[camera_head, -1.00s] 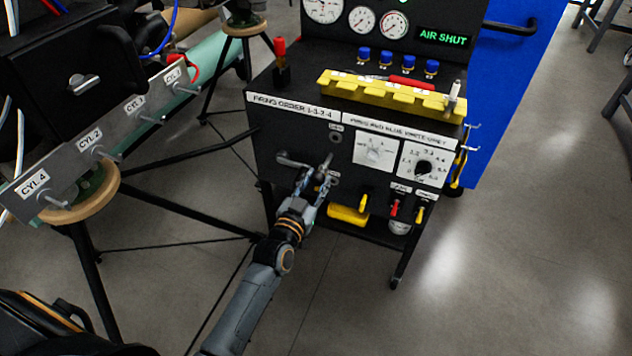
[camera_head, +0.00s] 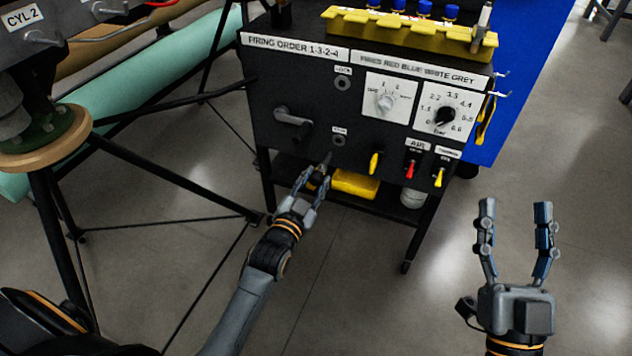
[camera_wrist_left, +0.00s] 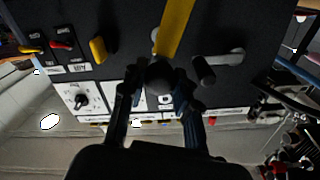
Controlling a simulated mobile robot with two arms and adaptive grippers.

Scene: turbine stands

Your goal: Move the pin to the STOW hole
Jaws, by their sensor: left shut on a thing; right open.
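My left gripper (camera_head: 316,182) is shut on the dark pin (camera_head: 326,160), in front of the black panel's lower part. In the head view the pin's tip shows just below and left of the lower hole (camera_head: 339,141), whose small label is blurred. The gap to the panel cannot be judged. The LOCK hole (camera_head: 342,83) is higher up and looks empty. In the left wrist view the dark round end of the pin (camera_wrist_left: 158,76) sits between the fingers. My right gripper (camera_head: 515,235) is open and empty, over the floor at the right.
A lever handle (camera_head: 292,120) sticks out left of the lower hole. Two dials (camera_head: 388,97) and several small coloured switches (camera_head: 412,169) are to the right. A yellow block (camera_head: 355,184) lies on the shelf below. A stand's black legs (camera_head: 60,220) are at the left.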

